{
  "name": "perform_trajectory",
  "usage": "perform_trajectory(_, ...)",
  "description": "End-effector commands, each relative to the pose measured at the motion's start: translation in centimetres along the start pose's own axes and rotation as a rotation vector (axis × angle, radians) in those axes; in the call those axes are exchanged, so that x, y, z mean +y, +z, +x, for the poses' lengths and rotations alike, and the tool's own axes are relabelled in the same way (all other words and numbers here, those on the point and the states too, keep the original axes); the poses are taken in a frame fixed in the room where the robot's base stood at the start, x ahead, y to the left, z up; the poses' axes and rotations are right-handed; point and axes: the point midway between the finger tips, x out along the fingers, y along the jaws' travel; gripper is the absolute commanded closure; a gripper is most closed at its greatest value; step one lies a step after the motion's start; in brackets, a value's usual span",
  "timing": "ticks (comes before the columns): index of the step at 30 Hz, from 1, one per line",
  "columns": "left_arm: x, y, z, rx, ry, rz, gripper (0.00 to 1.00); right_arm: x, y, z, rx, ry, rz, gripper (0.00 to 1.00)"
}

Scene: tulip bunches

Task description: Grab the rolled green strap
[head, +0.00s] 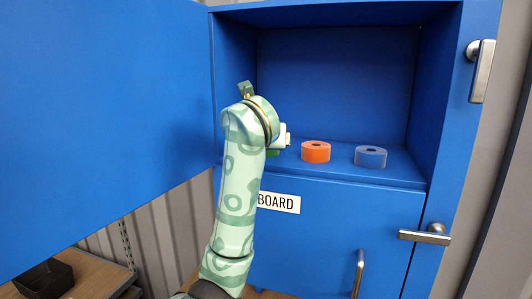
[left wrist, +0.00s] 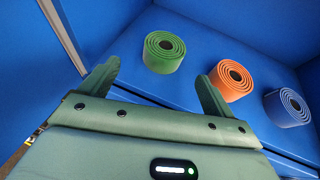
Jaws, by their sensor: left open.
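The rolled green strap (left wrist: 164,53) sits on the blue cupboard shelf, at the left of a row of three rolls. In the head view only a sliver of the green strap (head: 272,153) shows behind my left arm. My left gripper (left wrist: 158,73) is open, its two fingers pointing into the cupboard. The green strap lies just beyond the fingertips, roughly in line with the gap between them, and the jaws hold nothing. In the head view my own wrist mostly hides this gripper. My right gripper is in neither view.
A rolled orange strap (head: 316,152) and a rolled blue strap (head: 370,157) sit to the right on the same shelf (head: 400,173). The orange one is close to the right finger in the wrist view. The open blue door (head: 100,110) stands at the left.

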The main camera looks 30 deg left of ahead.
Motion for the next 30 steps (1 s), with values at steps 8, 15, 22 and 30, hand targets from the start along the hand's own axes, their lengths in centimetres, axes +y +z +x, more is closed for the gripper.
perform_trajectory(8, 0.0, 0.2, 3.4, -0.001, 0.000, -0.001, 0.11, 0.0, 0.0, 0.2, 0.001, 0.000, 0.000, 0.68)
perform_trajectory(15, -0.7, 0.8, 6.8, 0.001, 0.001, 0.001, 0.11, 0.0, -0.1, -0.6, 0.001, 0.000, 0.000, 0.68)
perform_trajectory(22, -0.7, 0.7, 8.5, -0.002, -0.001, -0.002, 0.11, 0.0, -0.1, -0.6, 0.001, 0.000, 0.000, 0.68)
perform_trajectory(30, -0.7, 0.7, 8.5, -0.002, 0.000, -0.002, 0.47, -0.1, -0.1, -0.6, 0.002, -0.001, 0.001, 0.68)
